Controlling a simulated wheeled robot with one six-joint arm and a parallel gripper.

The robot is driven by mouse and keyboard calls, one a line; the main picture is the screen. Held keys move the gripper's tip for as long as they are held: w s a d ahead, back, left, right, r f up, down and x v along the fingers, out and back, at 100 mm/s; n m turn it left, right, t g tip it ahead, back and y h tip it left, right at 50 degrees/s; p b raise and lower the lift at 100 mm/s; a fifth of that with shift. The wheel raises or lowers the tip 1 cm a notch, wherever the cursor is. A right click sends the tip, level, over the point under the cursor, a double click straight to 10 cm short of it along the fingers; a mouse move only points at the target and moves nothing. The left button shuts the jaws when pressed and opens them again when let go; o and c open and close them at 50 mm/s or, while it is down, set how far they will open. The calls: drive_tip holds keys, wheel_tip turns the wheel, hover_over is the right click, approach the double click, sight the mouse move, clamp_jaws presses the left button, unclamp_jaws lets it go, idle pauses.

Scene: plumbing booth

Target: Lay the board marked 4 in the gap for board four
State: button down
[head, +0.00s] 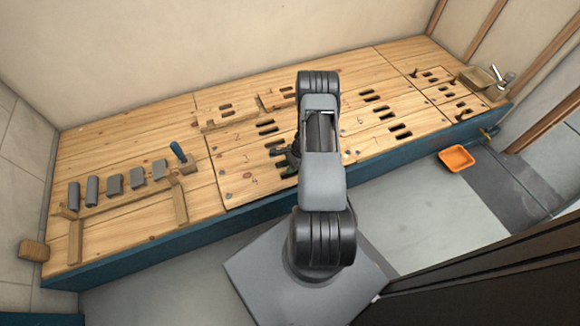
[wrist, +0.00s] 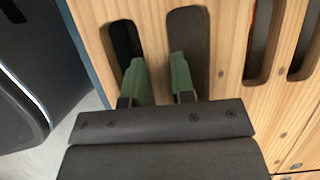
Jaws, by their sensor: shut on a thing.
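The board marked 4 (head: 243,188) shows in the head view at the front of the deck, left of my arm, with its number near its left end. In the wrist view, my gripper (wrist: 158,72) has its two green fingers at neighbouring slots, one on each side of the wooden strip (wrist: 152,35) between them. It is shut on that strip. No open gap for board four shows clearly.
Other slotted boards (head: 380,112) fill the deck. An orange tray (head: 457,158) is on the floor at the right.

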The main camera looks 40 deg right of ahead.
drive_tip(key=shift+f+b, duration=0.35)
drive_tip(key=shift+f+b, duration=1)
drive_tip(key=shift+f, duration=0.1)
drive_tip(key=shift+f+b, duration=0.35)
drive_tip(key=shift+b, duration=0.05)
idle(0.6)
drive_tip(key=c, duration=0.9)
unclamp_jaws()
drive_tip(key=shift+r, duration=0.1)
drive_tip(key=p+v, duration=0.5)
drive_tip(key=v, duration=0.8)
drive_tip(key=shift+d+r+p, duration=0.25)
drive_tip(key=shift+r+p, duration=0.05)
drive_tip(key=shift+p, duration=0.05)
